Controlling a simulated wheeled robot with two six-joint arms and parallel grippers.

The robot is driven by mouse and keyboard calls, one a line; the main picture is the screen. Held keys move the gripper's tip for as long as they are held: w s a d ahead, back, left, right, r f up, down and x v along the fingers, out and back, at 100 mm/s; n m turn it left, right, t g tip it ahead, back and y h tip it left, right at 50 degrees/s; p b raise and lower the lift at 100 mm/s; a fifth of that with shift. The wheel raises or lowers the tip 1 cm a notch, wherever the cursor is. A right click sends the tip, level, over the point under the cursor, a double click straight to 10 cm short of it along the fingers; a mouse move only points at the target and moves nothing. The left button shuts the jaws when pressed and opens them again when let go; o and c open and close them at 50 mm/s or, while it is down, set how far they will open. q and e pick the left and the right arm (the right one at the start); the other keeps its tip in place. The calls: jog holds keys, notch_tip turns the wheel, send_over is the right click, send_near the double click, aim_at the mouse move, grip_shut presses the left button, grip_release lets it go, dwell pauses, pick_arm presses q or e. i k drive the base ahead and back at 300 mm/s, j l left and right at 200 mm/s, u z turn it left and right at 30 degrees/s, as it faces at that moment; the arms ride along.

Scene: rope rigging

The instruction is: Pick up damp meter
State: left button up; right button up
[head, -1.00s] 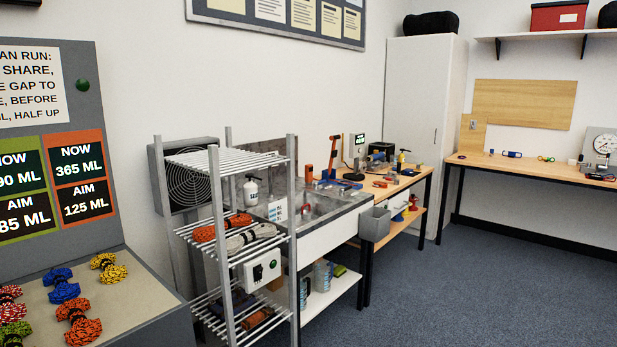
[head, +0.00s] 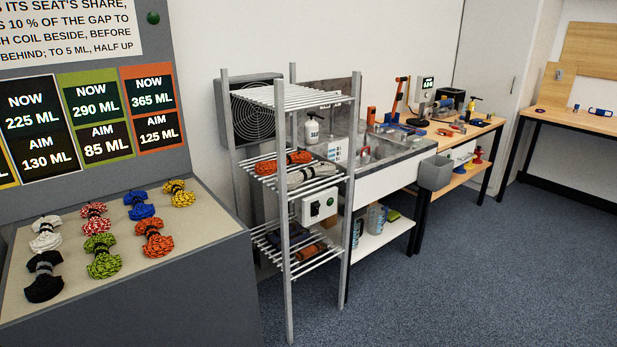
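I cannot pick out a damp meter for certain in the head view; the tools on the far bench are too small to tell. A small yellow-topped item (head: 470,108) stands farther right on the same bench. Neither of my grippers is in view.
Several coloured rope coils lie on the grey console (head: 215,247) at left, under boards of ML figures. A metal wire rack (head: 287,225) with rope coils stands before a fan and a sink counter (head: 385,165). A grey bin (head: 435,172) hangs at the counter's end. Open blue carpet (head: 470,285) lies at right.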

aim_at(371, 114)
jog(key=i+z, duration=0.65)
jog(key=i, duration=0.15)
jog(key=i+l+z, duration=0.25)
jog(key=i+z, duration=0.25)
jog(key=i, duration=0.5)
jog(key=i+j+z, duration=0.15)
jog(key=i+z, duration=0.35)
jog(key=i, duration=0.45)
jog(key=i+z, duration=0.1)
jog(key=i, duration=0.9)
jog(key=i+j+z, duration=0.15)
jog(key=i, duration=0.85)
jog(key=i+u, duration=0.15)
jog(key=u, duration=0.25)
jog(key=i+u, duration=0.1)
jog(key=u, duration=0.3)
jog(key=i+l+u, duration=0.1)
jog(key=u, duration=0.35)
jog(key=i+l+u, duration=0.1)
jog(key=u, duration=0.3)
jog(key=k+l, duration=0.05)
jog(key=l, duration=0.05)
